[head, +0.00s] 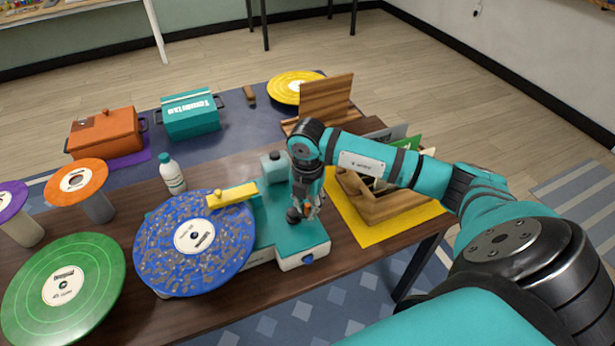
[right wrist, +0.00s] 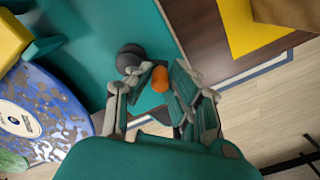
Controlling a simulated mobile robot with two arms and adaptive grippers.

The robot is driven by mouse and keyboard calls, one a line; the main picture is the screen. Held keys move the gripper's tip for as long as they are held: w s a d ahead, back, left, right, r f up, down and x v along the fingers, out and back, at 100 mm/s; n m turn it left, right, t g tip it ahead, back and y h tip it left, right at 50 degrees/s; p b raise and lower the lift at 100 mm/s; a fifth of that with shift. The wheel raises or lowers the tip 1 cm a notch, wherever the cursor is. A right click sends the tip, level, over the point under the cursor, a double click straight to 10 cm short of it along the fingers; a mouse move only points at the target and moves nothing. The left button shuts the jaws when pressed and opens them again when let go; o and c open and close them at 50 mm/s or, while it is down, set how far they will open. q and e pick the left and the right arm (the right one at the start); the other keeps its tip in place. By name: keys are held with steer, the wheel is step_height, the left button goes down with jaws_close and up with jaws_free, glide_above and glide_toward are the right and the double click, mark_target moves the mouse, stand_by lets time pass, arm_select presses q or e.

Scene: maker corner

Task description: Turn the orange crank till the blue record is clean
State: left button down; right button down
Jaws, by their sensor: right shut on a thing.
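The blue record (head: 165,262) lies flat on the teal record-cleaning machine (head: 290,236), with grey-brown blotches over much of its surface. It shows partly in the right wrist view (right wrist: 58,98). A yellow arm (head: 232,194) reaches over the record's edge. My right gripper (head: 309,208) is over the machine's right part, pointing down. In the right wrist view its fingers close around the orange crank knob (right wrist: 160,79). A dark round knob (right wrist: 130,57) sits beside the fingers. The rest of the crank is hidden by the gripper. My left gripper is out of view.
A wooden crate (head: 385,207) on a yellow mat (head: 372,240) stands to the right. An orange box (head: 105,137) and teal box (head: 190,120) stand behind.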

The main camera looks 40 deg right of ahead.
steer(key=m, duration=0.1)
steer(key=a+m, duration=0.1)
steer(key=m, duration=0.1)
steer(key=s+m, duration=0.1)
steer(key=shift+a+m+p, duration=0.25)
steer(key=shift+m+p, duration=0.05)
steer(key=shift+p, duration=0.1)
steer(key=m, duration=0.1)
steer(key=a+m+p, duration=0.1)
steer(key=m, duration=0.3)
steer(key=shift+a, duration=0.4)
steer(key=shift+m, duration=0.3)
steer(key=c, duration=1.2)
jaws_free()
steer(key=shift+w+a, duration=0.1)
steer(key=shift+r, duration=0.3)
step_height(320, 180, up, 12)
steer(key=shift+f, duration=0.25)
